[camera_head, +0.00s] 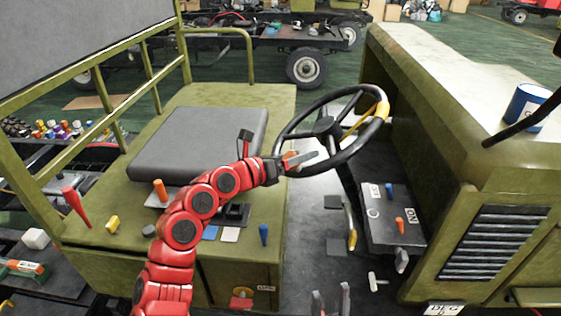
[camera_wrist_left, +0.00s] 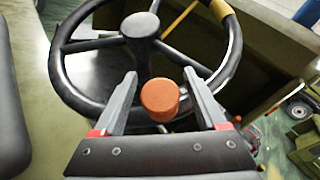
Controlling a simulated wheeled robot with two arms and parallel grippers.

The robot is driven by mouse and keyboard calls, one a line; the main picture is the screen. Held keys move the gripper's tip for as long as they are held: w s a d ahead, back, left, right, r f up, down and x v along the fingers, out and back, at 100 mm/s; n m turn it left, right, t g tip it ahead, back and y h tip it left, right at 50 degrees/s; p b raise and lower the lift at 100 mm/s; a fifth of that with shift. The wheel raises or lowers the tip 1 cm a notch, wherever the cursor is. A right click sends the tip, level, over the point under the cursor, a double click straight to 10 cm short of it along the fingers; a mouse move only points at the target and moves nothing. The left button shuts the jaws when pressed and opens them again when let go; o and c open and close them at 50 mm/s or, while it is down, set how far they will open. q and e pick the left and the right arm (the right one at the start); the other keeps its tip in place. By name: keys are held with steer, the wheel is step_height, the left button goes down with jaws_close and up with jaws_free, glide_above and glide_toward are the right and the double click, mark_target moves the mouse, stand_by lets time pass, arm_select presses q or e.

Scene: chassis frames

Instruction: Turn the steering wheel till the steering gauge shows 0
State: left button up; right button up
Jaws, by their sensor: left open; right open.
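The black steering wheel (camera_head: 333,130) has a yellow section (camera_head: 382,112) on its rim, at the right in the head view. An orange knob (camera_head: 291,158) stands on the near-left part of the rim. My left gripper (camera_head: 304,161) is at this knob. In the left wrist view the wheel (camera_wrist_left: 70,85) fills the upper half, and the knob (camera_wrist_left: 160,98) shows between the two spread fingers of my left gripper (camera_wrist_left: 160,74). Contact with the knob cannot be told. My right gripper (camera_head: 331,299) is open and empty at the bottom edge. I cannot make out a steering gauge.
A black seat (camera_head: 200,143) is left of the wheel. A panel (camera_head: 388,215) with blue and orange switches is at the right, below the hood (camera_head: 450,75). A blue can (camera_head: 527,106) stands on the hood. Several levers surround the seat.

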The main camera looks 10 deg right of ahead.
arm_select(q)
steer(key=b+v, duration=0.6)
steer(key=v, duration=1.1)
